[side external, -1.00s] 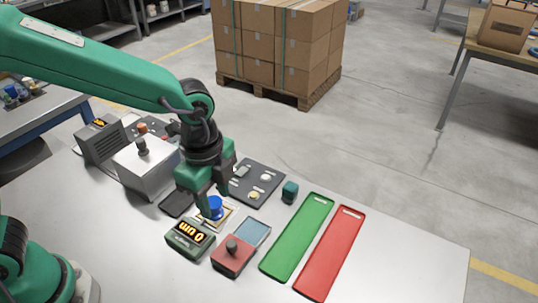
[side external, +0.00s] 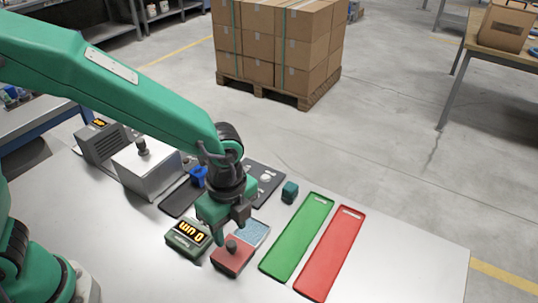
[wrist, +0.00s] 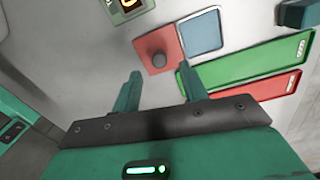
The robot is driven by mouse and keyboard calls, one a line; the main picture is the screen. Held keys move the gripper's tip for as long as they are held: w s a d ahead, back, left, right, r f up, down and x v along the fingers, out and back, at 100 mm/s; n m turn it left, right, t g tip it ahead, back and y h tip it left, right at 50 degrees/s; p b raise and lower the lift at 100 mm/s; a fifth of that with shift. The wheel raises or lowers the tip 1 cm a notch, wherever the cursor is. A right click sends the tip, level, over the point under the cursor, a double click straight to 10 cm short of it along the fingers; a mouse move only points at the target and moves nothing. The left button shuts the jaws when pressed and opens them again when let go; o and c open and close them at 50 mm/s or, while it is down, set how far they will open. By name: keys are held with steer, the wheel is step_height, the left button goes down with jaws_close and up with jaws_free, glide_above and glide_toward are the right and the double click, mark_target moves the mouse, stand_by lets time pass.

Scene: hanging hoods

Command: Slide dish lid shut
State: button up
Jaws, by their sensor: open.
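The dish lid is a red square plate (side external: 231,258) with a dark round knob (side external: 232,245). A pale blue dish opening (side external: 252,233) lies uncovered beside it, toward the back right. In the wrist view the red lid (wrist: 148,42) and its knob (wrist: 159,60) lie just beyond my fingertips, with the blue opening (wrist: 201,33) to their right. My gripper (side external: 232,228) is open and empty, pointing down above and just behind the lid. It also shows in the wrist view (wrist: 162,75), its fingers spread. It hides part of the dish's back edge in the side view.
A green display box (side external: 187,239) stands close to the left of the lid. Green (side external: 297,240) and red (side external: 332,255) trays lie to the right. A small teal block (side external: 290,192), a dark panel (side external: 268,187) and a blue piece (side external: 198,176) are behind.

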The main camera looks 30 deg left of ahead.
mark_target(232, 243)
steer(key=shift+s+f, duration=0.1)
steer(key=shift+f, duration=2.15)
jaws_close()
